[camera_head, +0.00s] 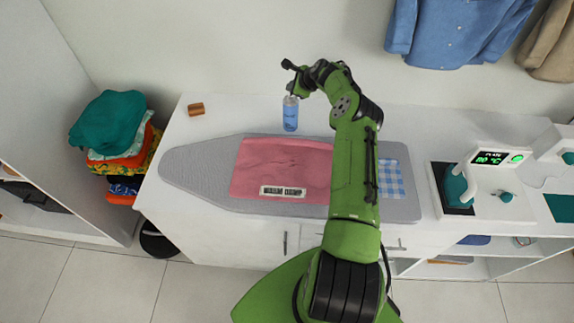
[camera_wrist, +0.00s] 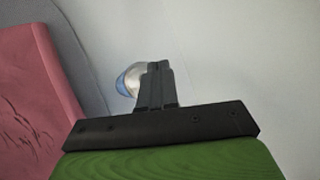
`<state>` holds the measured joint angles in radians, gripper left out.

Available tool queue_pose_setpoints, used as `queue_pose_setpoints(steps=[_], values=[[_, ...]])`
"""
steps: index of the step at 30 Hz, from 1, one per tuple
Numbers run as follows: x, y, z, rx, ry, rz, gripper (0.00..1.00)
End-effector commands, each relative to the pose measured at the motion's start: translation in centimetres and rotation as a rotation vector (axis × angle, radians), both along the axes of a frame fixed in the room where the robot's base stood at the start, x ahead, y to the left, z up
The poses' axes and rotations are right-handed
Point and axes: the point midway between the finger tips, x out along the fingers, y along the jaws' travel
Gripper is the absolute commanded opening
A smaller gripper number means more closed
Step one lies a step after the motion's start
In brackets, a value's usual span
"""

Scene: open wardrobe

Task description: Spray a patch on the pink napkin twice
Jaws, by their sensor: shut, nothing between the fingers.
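The pink napkin (camera_head: 280,165) lies flat on the grey ironing board, with thin creases near its middle and a label at its front edge. A blue spray bottle (camera_head: 290,117) stands upright behind the board. My gripper (camera_head: 292,88) is over the bottle's top and hides part of it. In the wrist view my gripper (camera_wrist: 155,66) is shut and empty, and the rounded, blue-and-clear bottle (camera_wrist: 128,82) shows just left of and behind the fingers. Whether they touch, I cannot tell. The napkin (camera_wrist: 35,100) also shows at the left there.
The grey ironing board (camera_head: 195,170) also carries a blue checked cloth (camera_head: 392,178). A small brown block (camera_head: 196,109) lies at the back left. A press with a lit display (camera_head: 487,159) stands right. Folded clothes (camera_head: 110,135) are stacked left. Shirts (camera_head: 455,30) hang above.

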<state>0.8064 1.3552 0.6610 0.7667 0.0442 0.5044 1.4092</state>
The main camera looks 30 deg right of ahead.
Motion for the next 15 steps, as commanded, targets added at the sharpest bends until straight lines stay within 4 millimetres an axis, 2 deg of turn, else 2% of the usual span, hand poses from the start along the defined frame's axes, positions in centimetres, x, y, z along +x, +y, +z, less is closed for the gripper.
queue_pose_setpoints(steps=[5,15], values=[[-0.04,0.0,-1.03,0.0,0.001,0.0,0.0],[-0.1,0.0,-0.92,0.001,0.004,0.0,0.0]])
